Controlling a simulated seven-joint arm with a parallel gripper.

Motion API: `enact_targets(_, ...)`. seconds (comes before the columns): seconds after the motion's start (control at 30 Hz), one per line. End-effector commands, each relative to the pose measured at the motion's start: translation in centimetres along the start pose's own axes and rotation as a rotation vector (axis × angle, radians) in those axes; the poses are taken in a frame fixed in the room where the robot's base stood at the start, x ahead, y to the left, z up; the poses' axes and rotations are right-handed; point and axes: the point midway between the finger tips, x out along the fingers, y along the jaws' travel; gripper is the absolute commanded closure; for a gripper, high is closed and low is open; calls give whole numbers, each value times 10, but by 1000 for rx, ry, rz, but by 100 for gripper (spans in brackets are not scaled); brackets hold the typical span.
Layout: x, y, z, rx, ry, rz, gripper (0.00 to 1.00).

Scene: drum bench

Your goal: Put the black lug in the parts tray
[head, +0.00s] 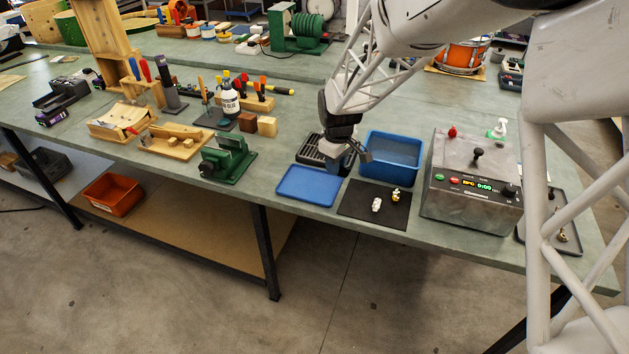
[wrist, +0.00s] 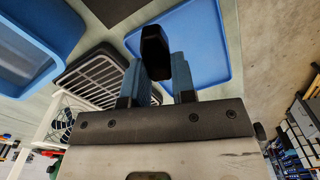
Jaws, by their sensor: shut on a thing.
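My gripper (head: 354,160) is shut on the black lug (wrist: 155,48), a dark block that shows between the two blue fingers in the wrist view. In the head view the lug cannot be made out clearly. A shallow flat blue tray (head: 308,187) lies on the bench, left of and nearer than my gripper; it looks empty. In the wrist view the lug overlaps this blue tray (wrist: 203,45). The frames do not show the lug touching it. A deeper blue bin (head: 393,157) stands just right of my gripper. Which of these is the parts tray is not marked.
A black slatted tray (head: 309,152) sits behind the flat tray. A black mat (head: 363,212) in front holds a white part (head: 376,204) and a yellow one (head: 396,195). A grey control box (head: 470,185) stands at right, a green vise (head: 228,160) at left.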

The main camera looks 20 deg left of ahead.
Motion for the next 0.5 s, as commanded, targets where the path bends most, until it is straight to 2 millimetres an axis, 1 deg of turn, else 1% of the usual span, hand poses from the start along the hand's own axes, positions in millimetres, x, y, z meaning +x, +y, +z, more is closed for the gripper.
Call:
enact_targets(0.03, 0, -8, 4, -17, 0, 0, 100)
enact_targets(0.17, 2, -30, 15, -73, 1, 2, 100)
enact_targets(0.4, 8, -75, 43, -196, 0, 3, 100)
enact_targets(0.5, 10, -91, 54, -242, 0, 3, 100)
